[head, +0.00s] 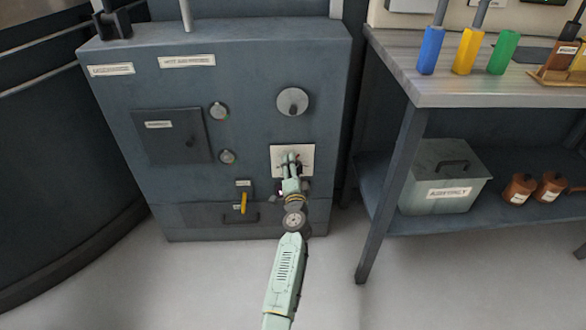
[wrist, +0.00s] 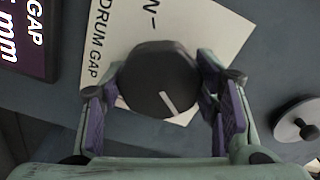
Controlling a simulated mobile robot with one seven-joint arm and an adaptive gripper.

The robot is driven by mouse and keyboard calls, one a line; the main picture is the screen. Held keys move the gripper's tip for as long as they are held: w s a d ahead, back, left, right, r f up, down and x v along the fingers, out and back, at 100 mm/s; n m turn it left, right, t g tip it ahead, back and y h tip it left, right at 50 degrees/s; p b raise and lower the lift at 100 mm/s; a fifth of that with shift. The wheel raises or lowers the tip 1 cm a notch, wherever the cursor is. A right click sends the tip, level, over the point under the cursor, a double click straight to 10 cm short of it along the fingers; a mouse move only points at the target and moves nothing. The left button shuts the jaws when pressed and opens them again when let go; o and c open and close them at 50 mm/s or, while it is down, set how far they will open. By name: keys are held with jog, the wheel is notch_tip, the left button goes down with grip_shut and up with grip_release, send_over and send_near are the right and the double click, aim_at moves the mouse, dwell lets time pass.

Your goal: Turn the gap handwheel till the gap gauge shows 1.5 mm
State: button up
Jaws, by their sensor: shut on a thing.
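My gripper (head: 291,158) is at a white plate (head: 308,153) on the front of the blue-grey cabinet. In the wrist view, my gripper (wrist: 163,105) has its purple pads on both sides of a dark round knob (wrist: 155,75) with a white pointer line. The plate (wrist: 125,35) beside the knob reads "DRUM GAP". A dark display (wrist: 30,35) at the left edge reads "GAP" and "mm"; its number is out of the picture. In the head view my gripper hides the knob.
A grey handwheel (head: 292,101) sits above the plate; a grey disc with a black handle (wrist: 297,122) shows at the right of the wrist view. A yellow lever (head: 243,202) is lower left. A workbench (head: 440,92) stands to the right, with a grey box (head: 425,200) below it.

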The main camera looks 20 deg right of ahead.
jog(key=shift+r, duration=0.1)
dwell(0.3)
jog(key=o, duration=1.2)
jog(key=r, duration=0.9)
jog(key=shift+w+a+r, duration=0.2)
jog(key=shift+a+r, duration=0.1)
jog(key=shift+a, duration=0.05)
jog(key=shift+s+d+r, duration=0.1)
jog(key=shift+d+r, duration=0.05)
jog(key=shift+r, duration=0.1)
jog(key=shift+d+f, duration=0.1)
jog(key=shift+d, duration=0.05)
jog(key=shift+c, duration=0.3)
